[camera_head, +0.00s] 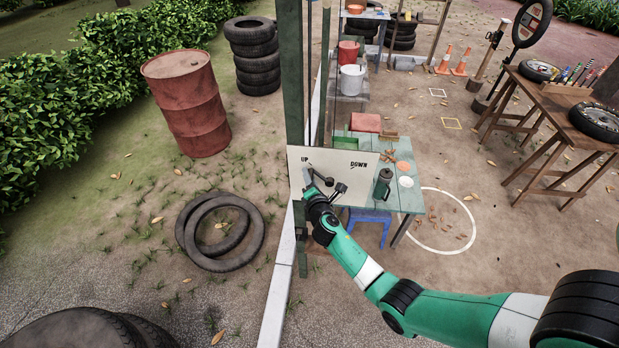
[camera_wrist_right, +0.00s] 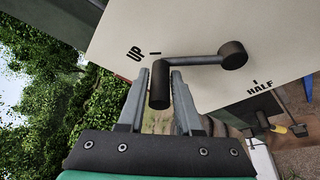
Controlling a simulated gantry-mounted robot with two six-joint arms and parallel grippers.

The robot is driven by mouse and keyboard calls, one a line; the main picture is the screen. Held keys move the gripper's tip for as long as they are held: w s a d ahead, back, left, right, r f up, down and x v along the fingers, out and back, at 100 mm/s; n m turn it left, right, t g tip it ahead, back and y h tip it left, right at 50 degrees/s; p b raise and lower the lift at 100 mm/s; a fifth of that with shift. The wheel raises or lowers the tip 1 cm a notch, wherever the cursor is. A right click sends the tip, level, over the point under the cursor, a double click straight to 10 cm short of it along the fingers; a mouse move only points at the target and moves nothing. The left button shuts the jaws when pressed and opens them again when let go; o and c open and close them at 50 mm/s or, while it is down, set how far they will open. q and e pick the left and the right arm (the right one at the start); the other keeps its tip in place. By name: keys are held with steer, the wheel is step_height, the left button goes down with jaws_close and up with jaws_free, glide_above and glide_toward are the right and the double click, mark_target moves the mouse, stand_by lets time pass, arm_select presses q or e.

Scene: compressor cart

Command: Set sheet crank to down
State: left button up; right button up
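The pale panel (camera_head: 345,163) is marked UP and DOWN in the head view; the right wrist view shows UP and HALF on the panel (camera_wrist_right: 200,25). The grey sheet crank (camera_wrist_right: 195,63) has a dark round hub, and its arm points to the mark beside UP. Its dark cylindrical handle (camera_wrist_right: 160,86) sticks out toward the wrist camera. My right gripper (camera_wrist_right: 160,82) has one finger on each side of the handle, with a narrow gap visible. In the head view my right gripper (camera_head: 308,180) is at the panel's left part. My left gripper is not in view.
A green-topped table (camera_head: 405,197) with a dark bottle (camera_head: 383,183) stands just behind and right of the panel. A green post (camera_head: 293,80) rises at the panel's left.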

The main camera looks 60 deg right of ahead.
jaws_close()
stand_by(1.1)
